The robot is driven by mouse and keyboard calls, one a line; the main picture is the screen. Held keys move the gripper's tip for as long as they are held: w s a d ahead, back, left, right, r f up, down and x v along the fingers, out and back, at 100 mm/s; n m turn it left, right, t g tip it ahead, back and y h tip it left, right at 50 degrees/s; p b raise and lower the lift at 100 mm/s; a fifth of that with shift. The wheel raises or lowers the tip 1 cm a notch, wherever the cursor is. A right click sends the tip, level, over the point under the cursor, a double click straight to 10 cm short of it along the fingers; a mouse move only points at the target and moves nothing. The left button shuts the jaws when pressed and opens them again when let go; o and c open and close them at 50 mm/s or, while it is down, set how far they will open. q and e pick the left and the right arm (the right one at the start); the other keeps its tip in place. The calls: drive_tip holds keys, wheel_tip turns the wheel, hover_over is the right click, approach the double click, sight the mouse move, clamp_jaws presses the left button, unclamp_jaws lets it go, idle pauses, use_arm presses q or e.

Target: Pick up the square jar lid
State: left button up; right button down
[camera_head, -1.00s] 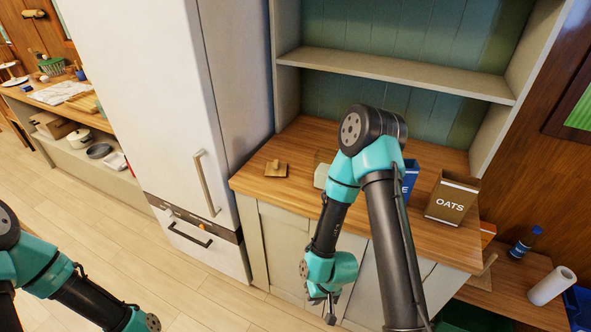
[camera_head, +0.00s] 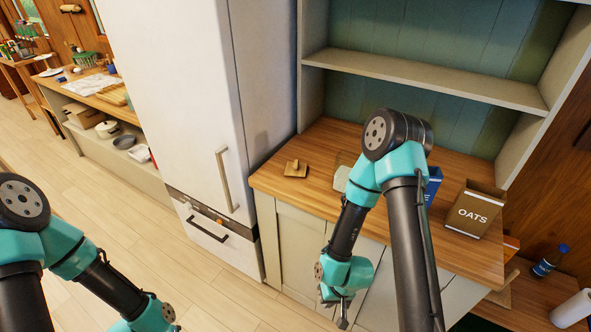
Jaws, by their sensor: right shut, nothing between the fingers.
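The square jar lid (camera_head: 296,168) is a small wooden square with a raised knob, lying on the left part of the wooden counter (camera_head: 274,182). A clear, pale container (camera_head: 342,178) stands to its right, partly hidden behind my right arm. My right gripper (camera_head: 338,310) hangs low in front of the cabinet doors, below the counter edge and apart from the lid. It is shut and empty. My left arm shows at the lower left, but its gripper is out of the picture.
An OATS box (camera_head: 474,208) and a blue box (camera_head: 432,186), partly hidden, stand on the counter right of my arm. A shelf (camera_head: 430,78) spans above the counter. A tall white fridge (camera_head: 185,110) stands at its left. The counter around the lid is clear.

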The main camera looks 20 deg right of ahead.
use_arm(q)
drive_tip(key=o, duration=1.4)
